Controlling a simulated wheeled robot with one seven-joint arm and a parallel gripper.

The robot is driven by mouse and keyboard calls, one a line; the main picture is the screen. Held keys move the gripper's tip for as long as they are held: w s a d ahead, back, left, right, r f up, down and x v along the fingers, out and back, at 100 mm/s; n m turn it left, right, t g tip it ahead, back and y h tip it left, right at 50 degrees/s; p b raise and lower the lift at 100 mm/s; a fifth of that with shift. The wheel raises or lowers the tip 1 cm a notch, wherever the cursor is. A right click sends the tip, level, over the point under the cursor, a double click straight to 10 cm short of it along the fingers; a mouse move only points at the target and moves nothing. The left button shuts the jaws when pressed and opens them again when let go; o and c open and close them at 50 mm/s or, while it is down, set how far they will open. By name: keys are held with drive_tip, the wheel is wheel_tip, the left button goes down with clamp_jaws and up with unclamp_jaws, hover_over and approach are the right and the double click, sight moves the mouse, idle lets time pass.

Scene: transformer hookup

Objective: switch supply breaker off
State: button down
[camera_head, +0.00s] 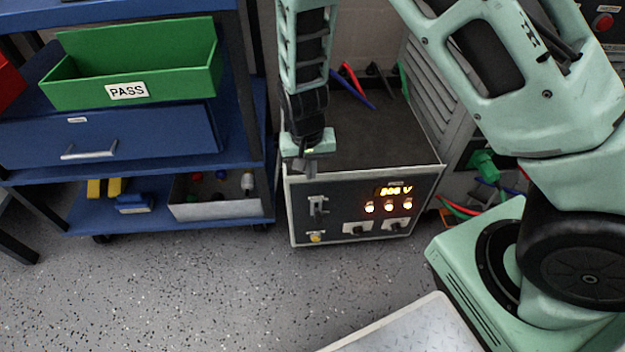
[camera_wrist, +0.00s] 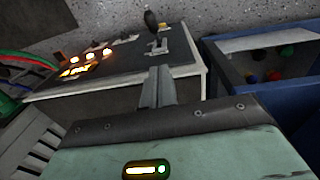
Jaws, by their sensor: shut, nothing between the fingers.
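The supply box (camera_head: 365,150) stands on the floor, with a dark top and a dark front panel. The supply breaker (camera_head: 318,208) is on the upper left of that panel; its handle is small, and I cannot tell its position surely. In the wrist view the breaker (camera_wrist: 157,46) shows just beyond my fingertips. My gripper (camera_head: 304,166) points down at the box's top front edge, above the breaker. In the wrist view its fingers (camera_wrist: 158,84) are together and empty. They look apart from the breaker handle, though the exact gap is hard to judge.
The panel has a lit voltage display (camera_head: 394,190), three glowing lamps (camera_head: 389,207), two lower switches and a yellow button (camera_head: 316,238). A blue cart (camera_head: 240,208) with a green PASS bin (camera_head: 190,70) stands close on the left. Cables lie at right.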

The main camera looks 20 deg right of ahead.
drive_tip(key=b, duration=0.4)
hover_over(317, 212)
drive_tip(key=w, duration=0.2)
wheel_tip(317, 212, down, 9)
drive_tip(key=shift+s+a+f+b, duration=0.1)
drive_tip(key=shift+s+f+b, duration=0.25)
drive_tip(key=shift+s+f, duration=0.65)
drive_tip(key=shift+f, duration=0.2)
drive_tip(key=shift+s, duration=0.15)
